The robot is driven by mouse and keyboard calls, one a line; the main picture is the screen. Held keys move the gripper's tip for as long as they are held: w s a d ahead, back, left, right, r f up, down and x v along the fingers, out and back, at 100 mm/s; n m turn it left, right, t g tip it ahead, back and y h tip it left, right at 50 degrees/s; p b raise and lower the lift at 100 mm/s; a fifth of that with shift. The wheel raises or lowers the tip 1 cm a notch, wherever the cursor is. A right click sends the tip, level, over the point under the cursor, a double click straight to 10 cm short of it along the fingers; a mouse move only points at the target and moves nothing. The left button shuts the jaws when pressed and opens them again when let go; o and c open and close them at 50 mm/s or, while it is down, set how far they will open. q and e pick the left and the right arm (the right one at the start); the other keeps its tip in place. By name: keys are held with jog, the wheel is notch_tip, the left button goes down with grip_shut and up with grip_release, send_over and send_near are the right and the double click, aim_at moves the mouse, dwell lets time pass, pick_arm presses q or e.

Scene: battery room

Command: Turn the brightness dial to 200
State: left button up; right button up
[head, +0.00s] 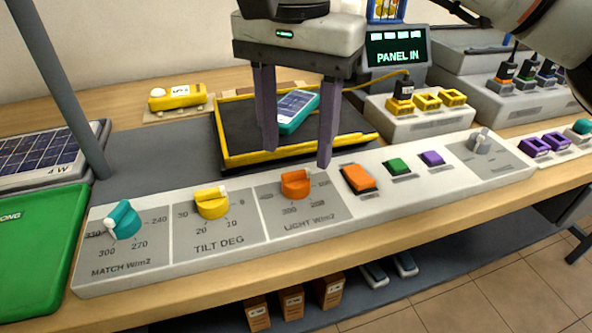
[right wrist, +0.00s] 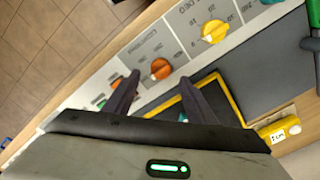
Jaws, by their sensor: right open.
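The light dial is an orange knob (head: 295,184) on the white sloped console, marked LIGHT W/m2; it also shows in the right wrist view (right wrist: 161,69). Its pale pointer mark faces the upper right in the head view. The small scale numbers are hard to read. My right gripper (head: 297,158) is open and empty, its two dark fingers pointing down above the console's back edge, apart from the knob. In the right wrist view the knob shows just past the gap between the fingertips (right wrist: 172,80). My left gripper is not in view.
A yellow tilt dial (head: 212,203) and a teal match dial (head: 122,220) are left of it. Orange (head: 359,178), green and purple buttons and a grey knob (head: 479,142) are right. Behind, a yellow-edged tray (head: 225,128) holds a small solar panel (head: 293,108).

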aim_at(296, 172)
notch_tip(296, 172, down, 4)
jog(key=shift+f+b, duration=0.25)
jog(key=shift+b, duration=0.05)
jog(key=shift+f, duration=0.55)
jog(key=c, duration=1.1)
jog(key=shift+o, duration=0.2)
